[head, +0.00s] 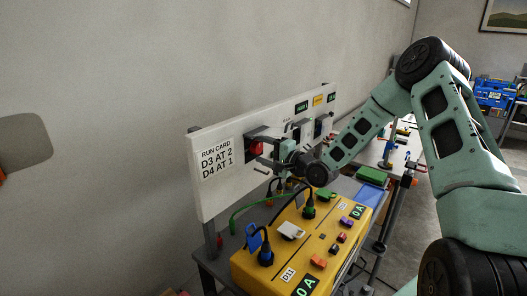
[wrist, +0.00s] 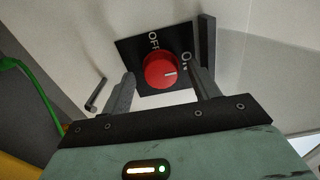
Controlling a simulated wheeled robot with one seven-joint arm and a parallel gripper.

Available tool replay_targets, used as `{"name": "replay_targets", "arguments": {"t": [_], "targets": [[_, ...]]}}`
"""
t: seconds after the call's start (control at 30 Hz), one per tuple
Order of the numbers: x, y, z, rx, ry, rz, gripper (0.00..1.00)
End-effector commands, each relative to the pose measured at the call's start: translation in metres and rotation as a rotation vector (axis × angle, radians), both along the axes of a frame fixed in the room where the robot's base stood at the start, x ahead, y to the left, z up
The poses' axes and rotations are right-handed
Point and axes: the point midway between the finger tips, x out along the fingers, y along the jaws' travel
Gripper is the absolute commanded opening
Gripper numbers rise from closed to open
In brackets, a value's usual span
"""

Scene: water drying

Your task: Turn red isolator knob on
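The red isolator knob (wrist: 160,70) sits on a black plate (wrist: 131,52) marked OFF and ON, on the white upright panel. In the wrist view its white mark points right, toward the lower side of the ON label. The red knob (head: 255,147) also shows in the head view, partly covered by my gripper (head: 265,150). In the wrist view my gripper (wrist: 165,84) is open, with one finger on each side of the knob's lower part. Small gaps show between the fingers and the knob, so I see no clear contact.
The white panel (head: 215,190) carries a run card and other black-plated controls to the right. A yellow box (head: 262,284) with plugs and cables stands below. A green cable (wrist: 38,92) hangs at left, and a grey hook (wrist: 96,95) juts from the panel.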

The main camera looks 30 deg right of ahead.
Motion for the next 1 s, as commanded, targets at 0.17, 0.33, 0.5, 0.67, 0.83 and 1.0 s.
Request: {"name": "replay_targets", "arguments": {"t": [0.17,0.33,0.5,0.67,0.83,1.0], "targets": [[-0.002,-0.001,0.0,-0.001,-0.002,0.001,0.61],[-0.019,-0.009,-0.002,-0.001,-0.002,-0.001,0.61],[-0.053,-0.023,-0.003,-0.003,-0.001,-0.003,0.61],[-0.089,-0.038,-0.003,-0.002,0.0,-0.004,0.61],[-0.124,-0.052,-0.002,-0.003,0.0,-0.005,0.61],[-0.148,-0.062,-0.001,-0.002,-0.001,-0.003,0.61]]}}
